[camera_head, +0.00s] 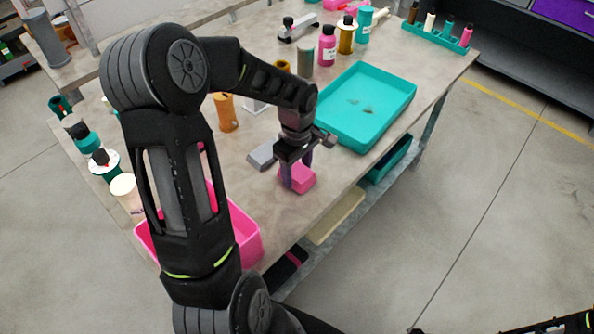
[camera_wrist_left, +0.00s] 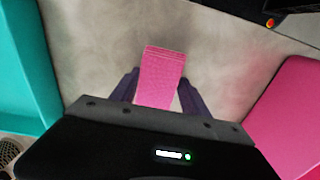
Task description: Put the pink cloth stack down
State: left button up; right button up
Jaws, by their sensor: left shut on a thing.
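The pink cloth stack (camera_head: 299,178) is a small folded block at the front part of the table, between the fingers of my left gripper (camera_head: 297,172). In the left wrist view the pink cloth stack (camera_wrist_left: 161,76) sticks out between the two dark fingers of my left gripper (camera_wrist_left: 157,90), which is shut on it. The stack is low, at or close to the tabletop; I cannot tell whether it touches. My right gripper is not clearly visible; only a bit of dark arm shows at the lower right of the head view.
A teal tray (camera_head: 403,90) lies right of the stack, and a pink bin (camera_head: 250,240) stands to the left, partly behind my arm. Several bottles stand at the back. Bare tabletop (camera_head: 325,205) lies in front.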

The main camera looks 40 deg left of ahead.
aim_at(297, 172)
pick_arm(q)
jog(key=shift+f, duration=0.3)
jog(key=shift+f, duration=0.2)
jog(key=o, duration=1.4)
jog(key=shift+r, duration=0.1)
notch_tip(297, 172, up, 12)
jog(key=shift+r+b, duration=0.1)
jog(key=shift+b, duration=0.25)
